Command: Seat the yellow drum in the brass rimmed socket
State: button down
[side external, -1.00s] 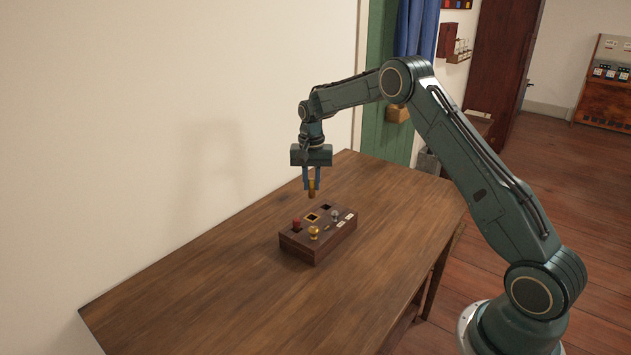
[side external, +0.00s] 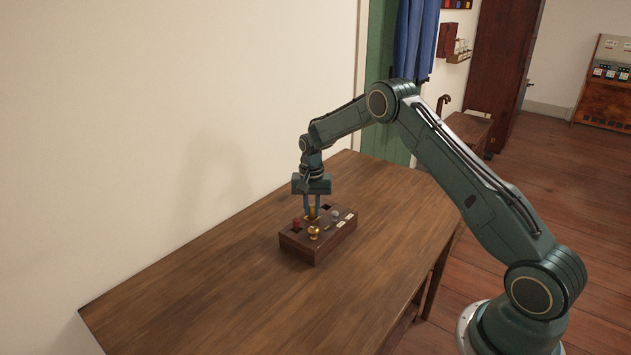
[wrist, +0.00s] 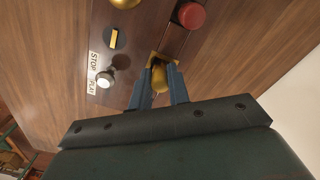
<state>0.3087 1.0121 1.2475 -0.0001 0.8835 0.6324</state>
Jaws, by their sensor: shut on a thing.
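The yellow drum (wrist: 160,80) is between the fingers of my gripper (wrist: 159,86), which is shut on it. In the side view my gripper (side external: 312,211) points straight down over the wooden box (side external: 301,247), its fingertips at the box top.
On the box are a red knob (wrist: 191,15), a brass knob (side external: 313,232), a silver knob (wrist: 105,79) and a slotted dial (wrist: 112,38). Labels (wrist: 93,70) read STOP and PLAY. The table (side external: 200,285) around is clear.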

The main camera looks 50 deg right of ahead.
aim_at(311, 206)
jog(key=shift+f, duration=0.35)
jog(key=c, duration=1.3)
grip_release()
jog(key=shift+r, duration=0.1)
jog(key=shift+r, duration=6.05)
